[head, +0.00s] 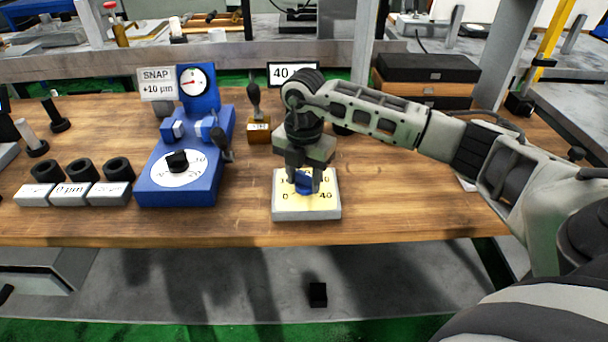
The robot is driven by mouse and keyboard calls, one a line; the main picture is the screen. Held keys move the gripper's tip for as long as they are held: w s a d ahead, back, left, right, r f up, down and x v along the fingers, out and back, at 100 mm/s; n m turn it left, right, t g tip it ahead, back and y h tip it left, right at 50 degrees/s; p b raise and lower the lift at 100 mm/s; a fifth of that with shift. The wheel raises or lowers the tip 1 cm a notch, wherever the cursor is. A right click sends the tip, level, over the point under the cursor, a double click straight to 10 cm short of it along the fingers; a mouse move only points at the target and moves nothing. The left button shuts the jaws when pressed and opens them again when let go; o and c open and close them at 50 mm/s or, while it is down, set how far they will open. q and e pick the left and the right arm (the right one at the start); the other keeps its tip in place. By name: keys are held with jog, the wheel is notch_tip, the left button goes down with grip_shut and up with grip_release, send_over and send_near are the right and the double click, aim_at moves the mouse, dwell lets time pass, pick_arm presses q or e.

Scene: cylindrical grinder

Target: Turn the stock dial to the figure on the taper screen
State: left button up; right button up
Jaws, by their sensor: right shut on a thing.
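The stock dial (306,208) is a pale block with a yellow face and a blue knob (304,184), standing near the front of the wooden bench. The figures 0 and 40 show on the front of its face; the back of the face is partly hidden by my gripper. My right gripper (305,188) points down from above and is shut on the blue knob. Which figure the knob points to cannot be told. The taper screen (293,73) stands behind and reads 40, its right edge partly covered by my arm. My left gripper is not in view.
A blue snap gauge (180,190) with a black-knobbed white dial, a clock face and a sign "SNAP +10 µm" (157,84) stands left. Black rings (78,171) on grey labelled blocks lie further left. Dark and wooden boxes (440,68) stand back right.

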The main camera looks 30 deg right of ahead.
aim_at(304, 176)
jog(key=shift+r, duration=0.1)
jog(key=o, duration=0.9)
jog(key=shift+o, duration=0.2)
notch_tip(304, 176, up, 16)
dwell(0.4)
